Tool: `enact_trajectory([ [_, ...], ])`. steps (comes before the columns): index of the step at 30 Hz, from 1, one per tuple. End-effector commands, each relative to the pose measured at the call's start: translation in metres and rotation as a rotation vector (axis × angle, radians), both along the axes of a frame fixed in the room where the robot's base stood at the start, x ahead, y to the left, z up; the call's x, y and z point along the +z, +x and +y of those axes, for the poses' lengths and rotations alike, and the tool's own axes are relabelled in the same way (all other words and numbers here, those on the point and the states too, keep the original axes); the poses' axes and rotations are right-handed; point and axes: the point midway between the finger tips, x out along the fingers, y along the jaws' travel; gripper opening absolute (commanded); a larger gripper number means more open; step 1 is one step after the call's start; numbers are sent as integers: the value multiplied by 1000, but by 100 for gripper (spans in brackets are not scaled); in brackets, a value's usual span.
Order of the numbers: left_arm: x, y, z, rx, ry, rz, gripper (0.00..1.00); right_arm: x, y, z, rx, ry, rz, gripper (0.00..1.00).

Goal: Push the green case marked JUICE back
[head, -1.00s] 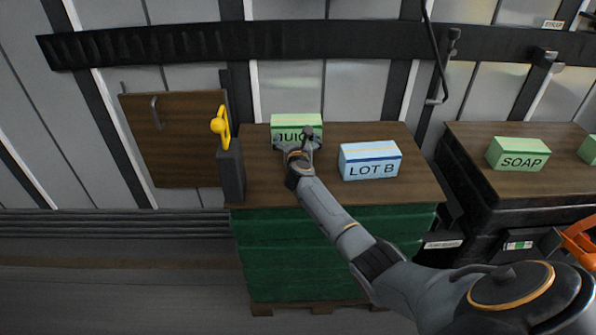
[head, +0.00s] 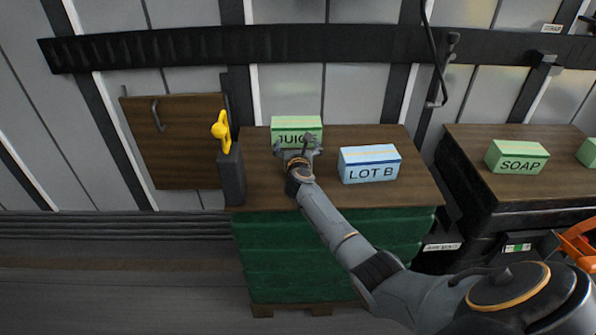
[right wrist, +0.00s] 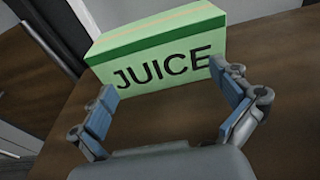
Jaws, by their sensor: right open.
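The green case marked JUICE (head: 297,126) stands upright near the back of the brown table top (head: 265,195). In the right wrist view the case (right wrist: 160,45) shows its lettered front face across the top of the picture. My right gripper (head: 296,146) is in front of the case, fingers pointing at its front face. In the right wrist view the gripper (right wrist: 165,98) is open with nothing between its fingers. The right fingertip is very near the case front; I cannot tell if it touches. My left gripper is not in view.
A blue case marked LOT B (head: 369,165) stands right of my gripper. A dark post with a yellow handle (head: 221,128) is at the table's left edge. A green SOAP case (head: 517,157) sits on another table at right. A wall with a black rail is behind.

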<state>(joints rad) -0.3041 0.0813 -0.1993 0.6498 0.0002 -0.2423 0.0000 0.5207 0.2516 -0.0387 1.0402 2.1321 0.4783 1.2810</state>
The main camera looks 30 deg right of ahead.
Motion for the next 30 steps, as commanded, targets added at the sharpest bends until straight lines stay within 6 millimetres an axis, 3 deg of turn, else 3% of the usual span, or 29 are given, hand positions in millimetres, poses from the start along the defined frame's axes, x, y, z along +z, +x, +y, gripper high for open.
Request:
enact_trajectory([
  [3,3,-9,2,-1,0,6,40,2,-5,4,1,2,0,100],
  [18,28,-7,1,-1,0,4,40,2,-39,24,1,1,0,100],
  [30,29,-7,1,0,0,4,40,0,-43,26,0,1,-1,100],
])
